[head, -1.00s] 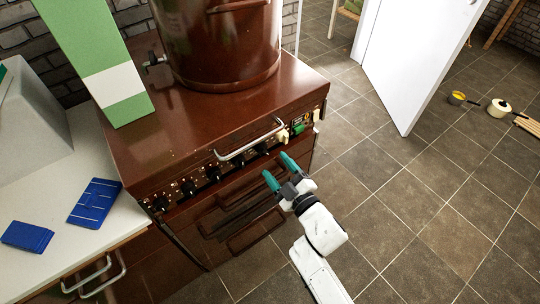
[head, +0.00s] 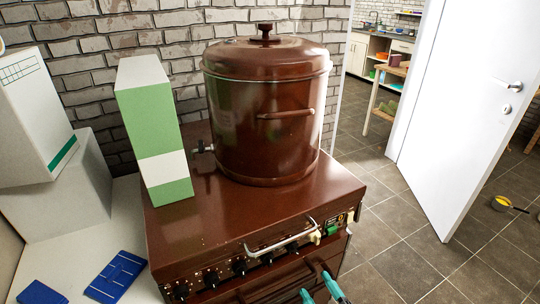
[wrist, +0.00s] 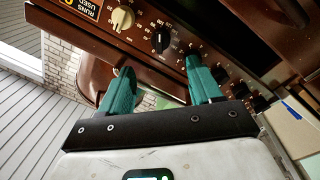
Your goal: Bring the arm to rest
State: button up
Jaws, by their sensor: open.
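My gripper (head: 322,288) shows at the bottom edge of the head view, in front of the brown stove (head: 225,225), with only its teal fingertips in the picture. In the wrist view my gripper (wrist: 160,88) is open, its two teal fingers apart with nothing between them. The fingers point at the stove's control panel (wrist: 165,42), which carries several knobs. I cannot tell whether they touch it. The rest of the arm is out of the head view.
A large lidded brown pot (head: 265,110) and a green and white box (head: 155,130) stand on the stove. A handle bar (head: 282,240) juts from its front. A white counter (head: 75,255) is at left. An open white door (head: 460,110) stands at right, with floor (head: 400,230) free before it.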

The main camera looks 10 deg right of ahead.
jog(key=s+d+f+m+g+h, duration=0.5)
jog(key=s+d+m+g+h, duration=0.25)
jog(key=d, duration=0.35)
jog(key=s+m+g+y, duration=0.3)
jog(key=s+g, duration=0.6)
jog(key=s, duration=1)
jog(key=shift+s+a+r+m, duration=0.3)
jog(key=shift+a+r+m, duration=0.1)
jog(key=shift+a+m, duration=0.05)
